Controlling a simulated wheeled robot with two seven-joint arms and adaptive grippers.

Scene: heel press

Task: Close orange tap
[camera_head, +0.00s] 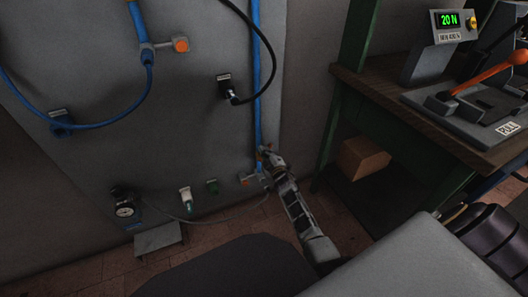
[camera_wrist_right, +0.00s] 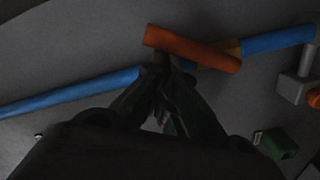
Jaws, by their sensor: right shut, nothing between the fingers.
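The orange tap handle (camera_wrist_right: 190,48) is a short bar in the wrist view. It lies at an angle across the line of the blue pipe (camera_wrist_right: 75,92). My right gripper (camera_wrist_right: 163,72) is shut and empty, with its fingertips just below the left half of the handle; I cannot tell whether they touch it. In the head view, my right gripper (camera_head: 267,160) is at the lower end of the vertical blue pipe (camera_head: 257,85), against the grey panel, and largely hides the tap there. My left gripper is not in view.
A grey fitting with an orange end (camera_wrist_right: 298,88) and a green block (camera_wrist_right: 275,143) sit close by on the panel. Higher up is another fitting with an orange knob (camera_head: 181,45). A bench (camera_head: 400,105) with a press stands at right, a cardboard box (camera_head: 362,158) under it.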

